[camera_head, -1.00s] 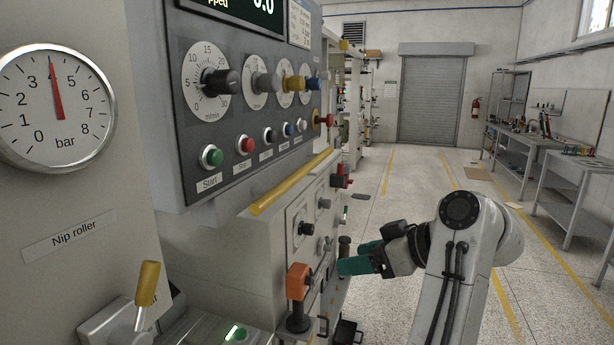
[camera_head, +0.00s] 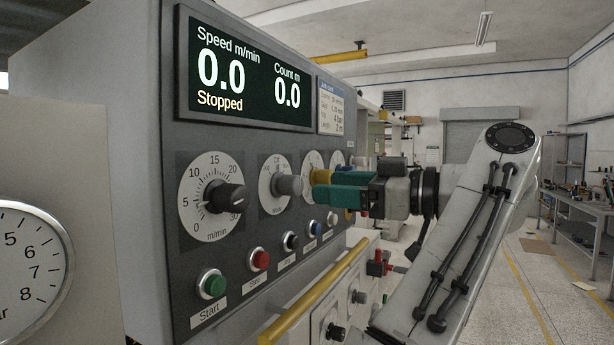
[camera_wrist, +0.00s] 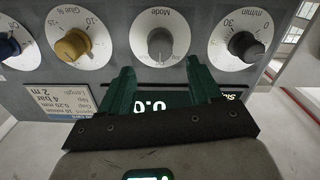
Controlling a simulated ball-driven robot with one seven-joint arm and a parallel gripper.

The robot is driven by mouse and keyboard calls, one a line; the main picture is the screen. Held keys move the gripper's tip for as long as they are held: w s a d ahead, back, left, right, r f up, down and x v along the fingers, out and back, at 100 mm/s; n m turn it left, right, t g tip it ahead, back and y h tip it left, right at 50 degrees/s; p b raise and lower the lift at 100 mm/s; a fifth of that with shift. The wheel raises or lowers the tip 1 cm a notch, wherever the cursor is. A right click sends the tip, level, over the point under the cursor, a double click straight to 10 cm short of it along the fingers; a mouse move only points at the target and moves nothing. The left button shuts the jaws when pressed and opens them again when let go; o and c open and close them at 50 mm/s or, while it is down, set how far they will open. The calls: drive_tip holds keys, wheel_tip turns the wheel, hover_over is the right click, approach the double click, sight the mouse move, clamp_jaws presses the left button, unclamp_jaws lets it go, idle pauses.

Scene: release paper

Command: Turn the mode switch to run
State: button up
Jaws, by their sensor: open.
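The mode switch is a grey knob (camera_wrist: 160,45) on a round white dial marked Mode, upside down in the wrist view. In the head view the grey knob (camera_head: 288,185) is second from the left in the dial row. Its pointed setting is too small to read. My gripper (camera_wrist: 160,74) has green fingers, open and empty, one to each side of the knob's line in the wrist view, with tips short of it. In the head view my gripper (camera_head: 318,189) is at the panel's right, overlapping the yellow knob and hiding part of the dials there.
The black speed knob (camera_head: 225,197) is left of the mode switch and the yellow glue knob (camera_wrist: 73,46) is on its other side. Push buttons, including the green Start button (camera_head: 211,284), line the panel below. A yellow rail (camera_head: 315,295) runs under them. The display (camera_head: 245,78) reads Stopped.

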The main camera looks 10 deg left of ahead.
sight(300, 186)
drive_tip(key=p+x, duration=0.2)
drive_tip(key=x, duration=0.4)
drive_tip(key=shift+a, duration=0.1)
drive_tip(key=shift+f, duration=0.1)
drive_tip(key=c, duration=1)
